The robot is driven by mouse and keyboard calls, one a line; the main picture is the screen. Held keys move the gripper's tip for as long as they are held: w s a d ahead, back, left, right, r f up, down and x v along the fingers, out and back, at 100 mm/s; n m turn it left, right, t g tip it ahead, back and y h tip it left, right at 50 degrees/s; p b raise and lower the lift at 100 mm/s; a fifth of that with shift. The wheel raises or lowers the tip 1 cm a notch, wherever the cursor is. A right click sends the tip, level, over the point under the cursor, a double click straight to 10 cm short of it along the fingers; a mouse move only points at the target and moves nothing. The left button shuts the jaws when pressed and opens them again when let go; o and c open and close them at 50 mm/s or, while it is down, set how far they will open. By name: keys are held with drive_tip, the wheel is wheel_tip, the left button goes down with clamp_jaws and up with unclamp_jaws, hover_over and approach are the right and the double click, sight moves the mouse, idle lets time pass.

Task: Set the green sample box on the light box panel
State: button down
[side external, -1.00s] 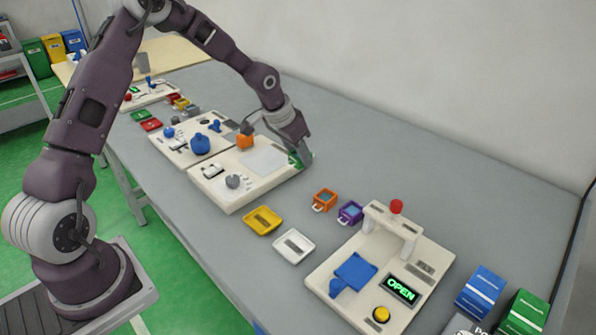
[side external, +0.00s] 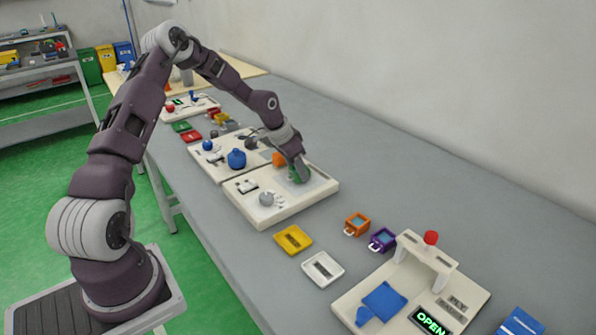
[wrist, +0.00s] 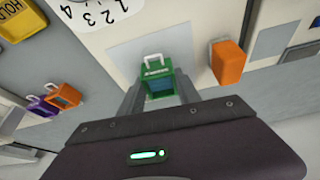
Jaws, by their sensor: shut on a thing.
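My gripper (side external: 299,177) is shut on the green sample box (wrist: 157,82), a small box with a pale handle and a label. In the side external view the box is mostly hidden by the fingers, with a little green (side external: 293,174) showing. The light box panel (side external: 287,187) is a pale grey rectangle on a cream board. It also shows in the wrist view (wrist: 125,55). The gripper and box are over the panel. I cannot tell whether the box touches it.
An orange box (side external: 279,159) stands close by on the board's far side; it also shows in the wrist view (wrist: 228,62). A knob (side external: 267,199) is on the board's near side. Yellow (side external: 293,240) and white (side external: 323,269) trays lie in front.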

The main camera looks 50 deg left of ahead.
drive_tip(key=shift+f, duration=0.25)
drive_tip(key=shift+f, duration=0.1)
drive_tip(key=c, duration=0.9)
unclamp_jaws()
drive_tip(key=shift+o, duration=0.2)
drive_tip(key=v, duration=1.2)
drive_tip(key=s+d+r+y, duration=0.2)
drive_tip(key=s+d+r, duration=0.85)
drive_tip(key=d, duration=0.35)
drive_tip(key=s+d+r, duration=0.1)
drive_tip(key=s+d, duration=0.2)
drive_tip(key=s, duration=0.3)
drive_tip(key=s+d+r+h, duration=0.1)
drive_tip(key=s+d, duration=0.2)
drive_tip(key=s, duration=0.3)
drive_tip(key=s+d+r+n+t, duration=0.1)
drive_tip(key=s+d, duration=0.2)
drive_tip(key=s, duration=0.4)
drive_tip(key=shift+h, duration=0.3)
